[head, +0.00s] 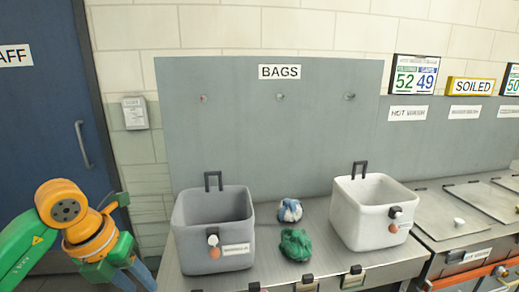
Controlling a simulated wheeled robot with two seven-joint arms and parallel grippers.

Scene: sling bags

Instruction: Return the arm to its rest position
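My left arm (62,212), green and orange, comes in at the lower left. My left gripper (133,278) points down in front of the blue door and the wall, left of the counter and clear of the bins. Its blue-grey fingers run to the bottom edge of the picture, and I cannot tell how far apart they are. I see nothing held in it. My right gripper is not in view.
A grey bin (190,240) and a white bin (350,212) stand on the metal counter (315,262). Between them lie a blue-and-white bundle (290,211) and a green bundle (296,245). A grey panel labelled BAGS (240,120) rises behind. Lidded hatches (445,215) are at right.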

